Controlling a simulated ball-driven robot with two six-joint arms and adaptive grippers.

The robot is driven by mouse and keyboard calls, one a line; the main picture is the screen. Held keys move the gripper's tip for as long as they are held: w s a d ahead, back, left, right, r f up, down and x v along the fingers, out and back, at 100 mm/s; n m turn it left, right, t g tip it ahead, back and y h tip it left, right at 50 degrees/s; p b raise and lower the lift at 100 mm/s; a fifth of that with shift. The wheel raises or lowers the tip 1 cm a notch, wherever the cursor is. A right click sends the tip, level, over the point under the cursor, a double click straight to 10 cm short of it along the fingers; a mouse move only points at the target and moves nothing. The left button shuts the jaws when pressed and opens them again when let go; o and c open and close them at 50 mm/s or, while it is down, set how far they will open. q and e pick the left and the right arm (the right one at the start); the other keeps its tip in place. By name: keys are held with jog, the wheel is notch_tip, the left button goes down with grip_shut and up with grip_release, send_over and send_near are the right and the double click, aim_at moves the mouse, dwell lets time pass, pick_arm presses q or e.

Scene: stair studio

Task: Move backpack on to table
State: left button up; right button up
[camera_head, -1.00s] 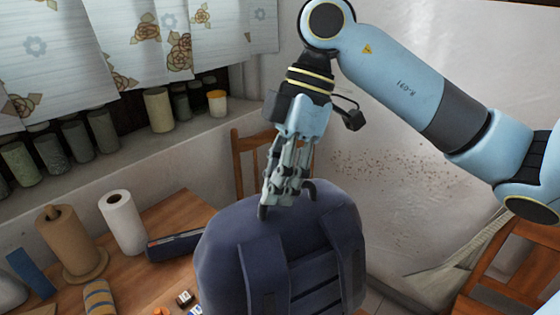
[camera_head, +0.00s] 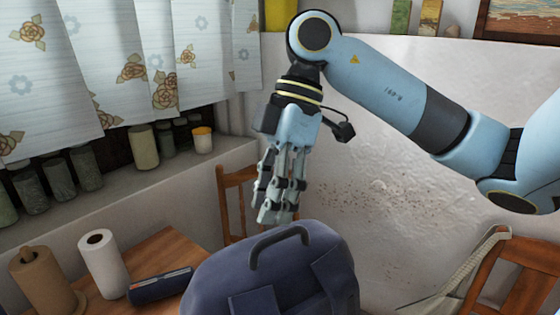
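The dark blue backpack (camera_head: 225,280) stands upright at the bottom centre, at the right end of the wooden table (camera_head: 150,250). Its lower part is cut off by the frame, so what it rests on is hidden. Its top handle (camera_head: 278,240) arches up and is free. My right gripper (camera_head: 275,214) hangs just above the backpack with its fingers pointing down, apart from the handle. Its fingers overlap in this view, so their opening is unclear. It holds nothing that I can see. My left gripper is not in view.
A paper towel roll (camera_head: 104,264), a brown roll on a stand (camera_head: 42,284) and a dark box (camera_head: 160,286) stand on the table. A wooden chair (camera_head: 226,205) is behind, another (camera_head: 520,270) at right. Jars (camera_head: 143,147) line the windowsill.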

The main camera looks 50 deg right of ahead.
jog(key=b+v, duration=0.1)
jog(key=v, duration=0.7)
jog(key=shift+r, duration=0.15)
jog(key=shift+s+d, duration=0.1)
